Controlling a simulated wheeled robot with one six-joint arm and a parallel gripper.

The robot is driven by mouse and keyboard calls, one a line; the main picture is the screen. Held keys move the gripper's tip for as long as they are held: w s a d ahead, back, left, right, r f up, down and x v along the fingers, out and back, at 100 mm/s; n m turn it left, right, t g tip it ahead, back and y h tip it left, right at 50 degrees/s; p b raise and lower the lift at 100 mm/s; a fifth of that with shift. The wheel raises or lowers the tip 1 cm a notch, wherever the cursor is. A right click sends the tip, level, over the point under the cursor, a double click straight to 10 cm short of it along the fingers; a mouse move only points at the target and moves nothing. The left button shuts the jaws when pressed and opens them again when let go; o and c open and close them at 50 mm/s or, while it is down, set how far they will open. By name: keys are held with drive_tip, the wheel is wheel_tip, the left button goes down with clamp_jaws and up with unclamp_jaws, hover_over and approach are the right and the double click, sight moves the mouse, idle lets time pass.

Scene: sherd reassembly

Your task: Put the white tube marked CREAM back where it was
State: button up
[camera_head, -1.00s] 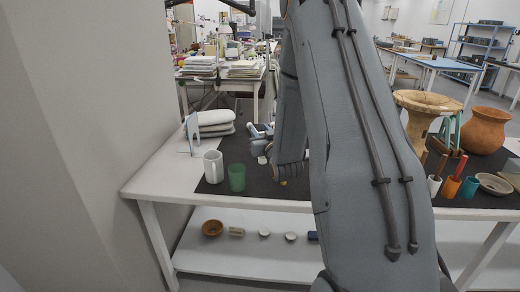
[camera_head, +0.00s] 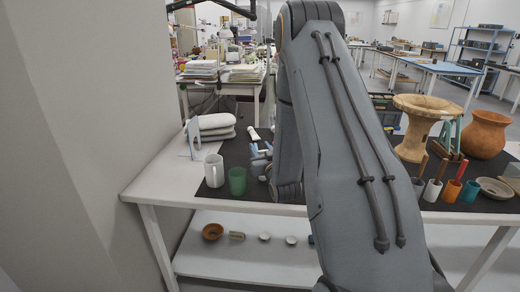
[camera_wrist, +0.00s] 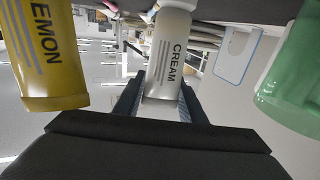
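The white CREAM tube (camera_wrist: 165,55) stands between the two fingers of my gripper (camera_wrist: 161,92) in the wrist view, which is upside down. The fingers lie close along both its sides, shut on it. Its cap points down to the dark mat; I cannot tell whether it touches. My arm hides the rest.
A yellow LEMON tube (camera_wrist: 42,50) stands close beside the CREAM tube. The green cup (camera_head: 237,180) and white mug (camera_head: 213,170) are left of my gripper. A bookend (camera_head: 193,138) stands at the back left.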

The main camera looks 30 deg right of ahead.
drive_tip(key=o, duration=0.3)
drive_tip(key=shift+r, duration=0.15)
drive_tip(key=s+a+b, duration=0.1)
drive_tip(key=s+a, duration=0.1)
drive_tip(key=s, duration=0.9)
drive_tip(key=shift+s+a, duration=0.2)
drive_tip(key=shift+s, duration=0.2)
